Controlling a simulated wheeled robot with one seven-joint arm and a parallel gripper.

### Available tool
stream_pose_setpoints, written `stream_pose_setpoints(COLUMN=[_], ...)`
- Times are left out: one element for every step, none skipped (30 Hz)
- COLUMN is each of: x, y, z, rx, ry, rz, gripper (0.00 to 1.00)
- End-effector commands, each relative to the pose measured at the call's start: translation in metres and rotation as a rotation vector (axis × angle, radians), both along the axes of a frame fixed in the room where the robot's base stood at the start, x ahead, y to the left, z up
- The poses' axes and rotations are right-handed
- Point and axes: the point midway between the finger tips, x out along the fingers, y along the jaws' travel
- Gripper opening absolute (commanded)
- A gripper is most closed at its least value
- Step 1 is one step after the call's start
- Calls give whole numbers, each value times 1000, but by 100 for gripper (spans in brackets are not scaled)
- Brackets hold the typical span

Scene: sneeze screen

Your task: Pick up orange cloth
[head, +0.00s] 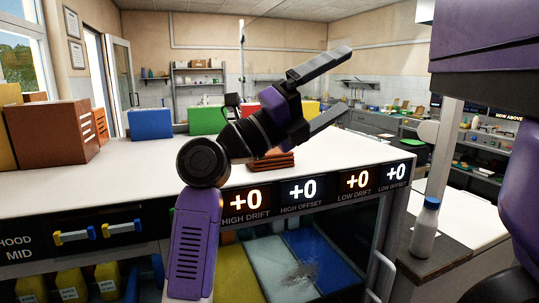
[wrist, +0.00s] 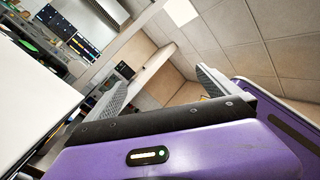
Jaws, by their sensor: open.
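The orange cloth (head: 272,164) lies folded in a low stack on the white counter top, in the head view. My forearm and wrist cover part of it. My gripper (head: 344,84) is raised above the counter, up and to the right of the cloth, and points away from it. Its two fingers are spread apart with nothing between them. In the wrist view my gripper (wrist: 158,85) shows its fingers on either side, and the cloth does not show there.
A brown box (head: 50,135) stands at the left of the white counter (head: 120,178). Blue (head: 150,124), green (head: 206,120) and red (head: 252,110) boxes line its back. A white bottle with a blue cap (head: 424,228) stands at the right. The counter's front left is clear.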

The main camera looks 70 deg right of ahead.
Motion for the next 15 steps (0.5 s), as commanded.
stream_pose_setpoints(x=[-11, -16, -22, -26, -29, -33, -34, -35, -35, -34, -32, -29, -26, -22, -15], y=[-12, -18, -27, -33, -38, -46, -51, -56, -61, -65, -69, -74, -76, -79, -82], z=[0, -3, -8, -12, -16, -22, -26, -31, -38, -43, -47, -53, -58, -62, -66], rx=[59, 94, 142, 179, 217, 268, 306, 346, 398, 439, 479, 533, 574, 615, 671], ry=[-93, -143, -209, -257, -306, -372, -419, -468, -531, -579, -624, -687, -733, -778, -837], rz=[-6, -9, -8, -7, -5, 0, 6, 13, 26, 36, 49, 69, 85, 103, 132], gripper=[100, 100, 100, 100, 100, 100, 100, 100, 100, 100, 100, 100, 100, 100, 100])
